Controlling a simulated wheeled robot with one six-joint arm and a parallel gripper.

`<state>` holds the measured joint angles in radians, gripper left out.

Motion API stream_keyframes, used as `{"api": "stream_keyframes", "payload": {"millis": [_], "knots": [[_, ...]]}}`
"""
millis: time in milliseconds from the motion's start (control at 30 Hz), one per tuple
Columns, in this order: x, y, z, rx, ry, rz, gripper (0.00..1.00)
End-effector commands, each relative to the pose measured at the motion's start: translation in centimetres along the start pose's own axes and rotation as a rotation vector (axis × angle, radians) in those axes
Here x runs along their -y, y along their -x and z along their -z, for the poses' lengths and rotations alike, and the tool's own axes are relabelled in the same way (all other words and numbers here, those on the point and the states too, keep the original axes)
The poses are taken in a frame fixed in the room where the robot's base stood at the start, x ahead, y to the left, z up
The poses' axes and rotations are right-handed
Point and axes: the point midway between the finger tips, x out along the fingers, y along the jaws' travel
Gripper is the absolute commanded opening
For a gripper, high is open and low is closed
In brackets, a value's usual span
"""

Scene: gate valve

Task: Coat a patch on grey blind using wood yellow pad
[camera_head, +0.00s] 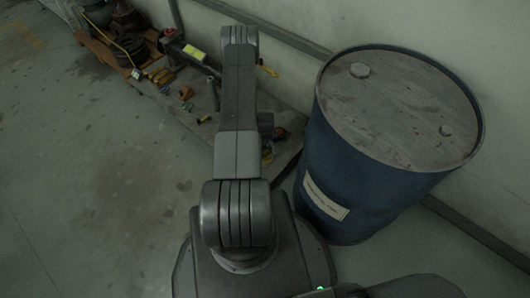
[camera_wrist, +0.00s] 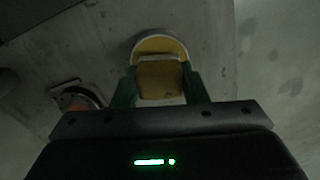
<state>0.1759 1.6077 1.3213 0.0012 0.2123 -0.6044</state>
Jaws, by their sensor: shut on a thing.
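In the wrist view, my gripper (camera_wrist: 160,88) has its two green fingers closed on the sides of a yellow pad (camera_wrist: 160,80). The pad has a blocky front part and a rounded yellow part with a pale curved rim behind it. Beyond it lies a dim grey surface; I cannot tell whether the pad touches it. In the head view my arm hides the gripper and the pad. I cannot pick out the grey blind with certainty in either view.
A large blue drum (camera_head: 335,165) with a grey lid stands close at the right. Several small parts (camera_head: 185,92) lie on a low grey slab along the wall. A dark ring-shaped part (camera_wrist: 78,97) lies left of the gripper. The floor at left is clear.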

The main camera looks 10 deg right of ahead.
Motion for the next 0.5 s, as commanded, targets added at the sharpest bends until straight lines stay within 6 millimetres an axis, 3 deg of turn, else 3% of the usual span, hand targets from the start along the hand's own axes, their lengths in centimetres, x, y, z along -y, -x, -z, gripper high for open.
{"api": "stream_keyframes", "payload": {"millis": [500], "knots": [[0.00,-0.67,0.01,0.000,0.000,0.000,0.22]]}}
